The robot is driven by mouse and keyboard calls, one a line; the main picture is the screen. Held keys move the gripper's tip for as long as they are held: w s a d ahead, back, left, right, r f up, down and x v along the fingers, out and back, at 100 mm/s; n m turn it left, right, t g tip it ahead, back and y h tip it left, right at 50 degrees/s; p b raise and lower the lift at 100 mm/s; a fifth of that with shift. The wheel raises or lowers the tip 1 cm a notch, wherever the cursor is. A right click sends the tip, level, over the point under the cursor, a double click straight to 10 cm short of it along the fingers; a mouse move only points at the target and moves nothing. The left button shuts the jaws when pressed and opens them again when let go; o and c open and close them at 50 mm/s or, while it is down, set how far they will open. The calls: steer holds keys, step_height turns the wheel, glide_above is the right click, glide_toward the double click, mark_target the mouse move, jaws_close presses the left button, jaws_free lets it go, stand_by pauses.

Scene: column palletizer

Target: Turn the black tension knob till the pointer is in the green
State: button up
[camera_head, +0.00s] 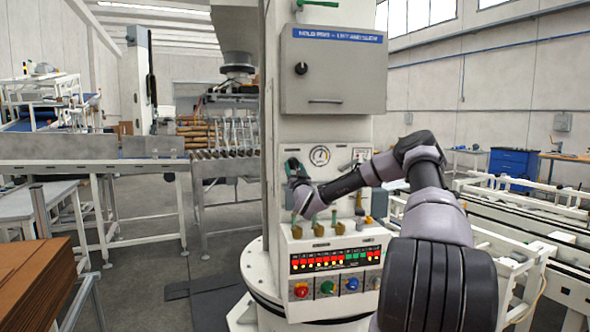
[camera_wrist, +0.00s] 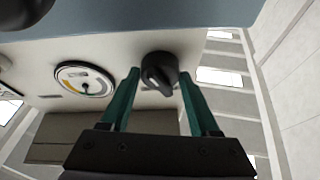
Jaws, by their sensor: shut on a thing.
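The black tension knob (camera_wrist: 159,71) is on the pale panel in the wrist view, with a raised grip bar across its face. The two green fingers of my gripper (camera_wrist: 160,80) are closed on it, one tip on each side. In the head view my gripper (camera_head: 294,168) is against the column face, left of the gauge, and hides the knob. The round white gauge (camera_wrist: 85,80) is left of the knob in the wrist view and also shows in the head view (camera_head: 319,156). Its pointer is too small to read against the coloured bands.
A grey cabinet (camera_head: 333,75) juts out above the gauge. A roller conveyor (camera_head: 225,154) stands to the left and white conveyor frames (camera_head: 520,240) to the right.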

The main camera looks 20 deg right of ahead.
steer(key=shift+m, duration=0.4)
steer(key=o, duration=1.4)
steer(key=shift+c, duration=0.2)
steer(key=shift+s+f, duration=0.1)
steer(key=v, duration=1)
steer(key=shift+s, duration=0.3)
steer(key=shift+a, duration=0.2)
